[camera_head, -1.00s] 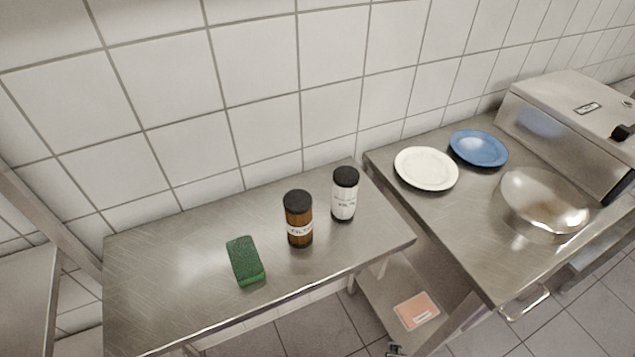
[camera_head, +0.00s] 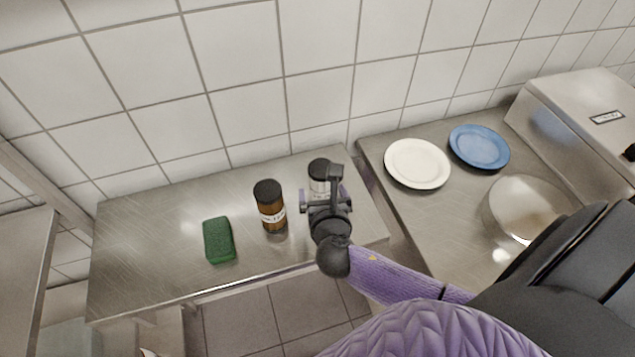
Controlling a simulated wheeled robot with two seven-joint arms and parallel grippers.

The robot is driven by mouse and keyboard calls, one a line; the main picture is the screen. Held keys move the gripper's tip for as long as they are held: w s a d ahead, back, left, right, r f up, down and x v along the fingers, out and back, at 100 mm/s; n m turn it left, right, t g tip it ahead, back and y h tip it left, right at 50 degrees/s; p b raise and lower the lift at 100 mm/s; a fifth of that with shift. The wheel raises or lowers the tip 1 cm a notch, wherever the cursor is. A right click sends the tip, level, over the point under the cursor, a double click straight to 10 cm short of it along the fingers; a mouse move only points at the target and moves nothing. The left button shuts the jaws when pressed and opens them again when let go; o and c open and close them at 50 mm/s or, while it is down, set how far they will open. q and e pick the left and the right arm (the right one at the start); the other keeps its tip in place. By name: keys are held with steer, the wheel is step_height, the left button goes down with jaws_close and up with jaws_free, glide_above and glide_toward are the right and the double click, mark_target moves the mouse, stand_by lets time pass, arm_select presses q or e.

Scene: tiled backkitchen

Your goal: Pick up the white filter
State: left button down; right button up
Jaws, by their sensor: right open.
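The white filter (camera_head: 318,184) is a white cylinder with a black lid, standing upright near the right end of the left steel table (camera_head: 160,235). Its lower part is hidden behind my right gripper. My right gripper (camera_head: 327,192) is open at the filter, in front of it and over its right side; I cannot tell whether the fingers touch it. A brown filter bottle (camera_head: 270,207) with a black lid and a white label stands upright just to the left. My left gripper is not in view.
A green sponge (camera_head: 218,240) lies on the left table. A tiled wall (camera_head: 240,90) rises behind. The table's left part is clear.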

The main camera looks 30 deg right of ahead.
steer(key=b+x, duration=0.1)
steer(key=x, duration=0.5)
steer(key=shift+d+r, duration=0.15)
steer(key=shift+d, duration=0.05)
steer(key=shift+s, duration=0.15)
steer(key=shift+c, duration=0.4)
steer(key=shift+r, duration=0.1)
steer(key=c, duration=1.1)
